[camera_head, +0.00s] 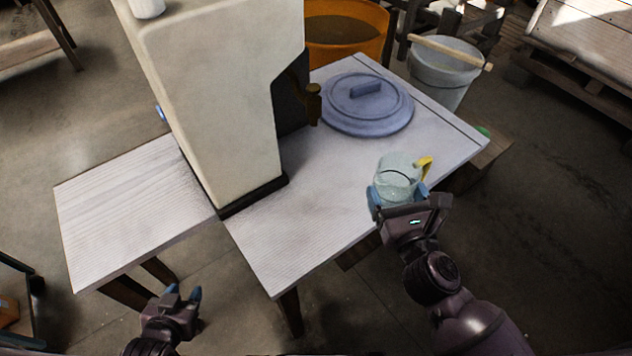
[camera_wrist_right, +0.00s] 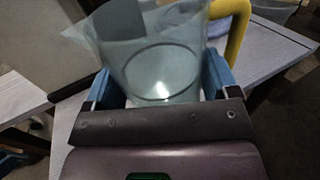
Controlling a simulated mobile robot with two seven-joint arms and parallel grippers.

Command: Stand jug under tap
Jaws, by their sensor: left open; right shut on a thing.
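A clear jug (camera_head: 398,172) with a yellow handle (camera_head: 425,166) is at the right front part of the white table (camera_head: 270,255). My right gripper (camera_head: 397,192) is shut on the jug. In the right wrist view the jug (camera_wrist_right: 160,65) stands between the two blue fingers (camera_wrist_right: 160,90), with its handle to the right. I cannot tell whether its base touches the table. The brown tap (camera_head: 313,103) sticks out from the right side of the cream dispenser (camera_head: 215,90), to the upper left of the jug. My left gripper (camera_head: 183,294) is open and empty, low in front of the table.
A round blue-grey lid (camera_head: 367,105) lies on the table behind the jug and right of the tap. An orange tub (camera_head: 345,38) and a grey bucket (camera_head: 443,75) stand beyond the table. The tabletop between dispenser and jug is clear.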

